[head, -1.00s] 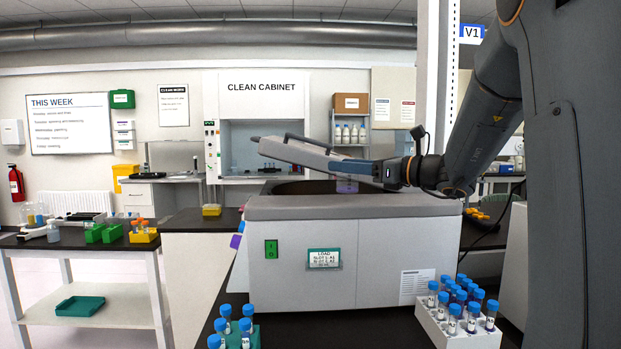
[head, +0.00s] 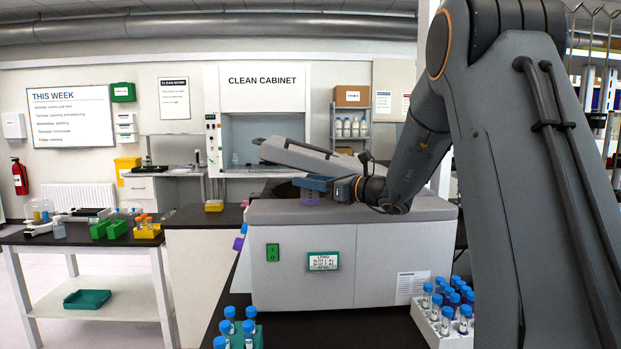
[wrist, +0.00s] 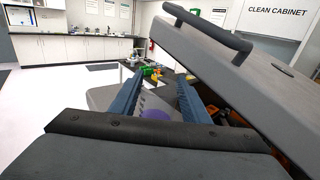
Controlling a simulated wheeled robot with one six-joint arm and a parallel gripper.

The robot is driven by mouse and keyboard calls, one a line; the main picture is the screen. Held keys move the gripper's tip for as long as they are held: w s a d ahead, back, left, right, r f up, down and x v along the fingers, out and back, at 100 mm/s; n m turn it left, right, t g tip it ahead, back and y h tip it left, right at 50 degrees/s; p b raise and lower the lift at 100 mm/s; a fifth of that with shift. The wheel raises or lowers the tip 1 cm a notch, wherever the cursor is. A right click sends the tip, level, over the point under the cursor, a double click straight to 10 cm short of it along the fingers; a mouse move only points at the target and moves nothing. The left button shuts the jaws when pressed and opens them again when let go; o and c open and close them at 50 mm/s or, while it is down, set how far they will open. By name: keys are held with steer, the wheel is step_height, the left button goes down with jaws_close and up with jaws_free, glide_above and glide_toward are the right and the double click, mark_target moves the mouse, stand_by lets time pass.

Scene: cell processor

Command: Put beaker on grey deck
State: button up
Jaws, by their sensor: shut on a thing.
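My gripper (head: 314,184) has blue fingers and is shut on a small clear beaker with purple contents (head: 309,197), at the top of the cell processor. In the wrist view the beaker's purple part (wrist: 157,115) shows low between the fingers (wrist: 157,97), mostly hidden by my gripper body. The grey deck (head: 375,208) is the light grey top of the processor; it also shows left of the fingers in the wrist view (wrist: 102,97). I cannot tell whether the beaker touches the deck or hangs just above it.
The processor's grey lid (head: 310,158) stands tilted open close behind my gripper; its handle (wrist: 205,30) is near the fingers in the wrist view. A white rack of blue-capped tubes (head: 440,322) stands front right, a green rack (head: 236,338) front left. A side table (head: 80,238) holds labware.

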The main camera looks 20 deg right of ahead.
steer(key=shift+f, duration=0.1)
steer(key=o, duration=1.5)
steer(key=shift+r, duration=0.2)
steer(key=b+v, duration=0.3)
steer(key=v, duration=0.9)
steer(key=shift+b, duration=0.35)
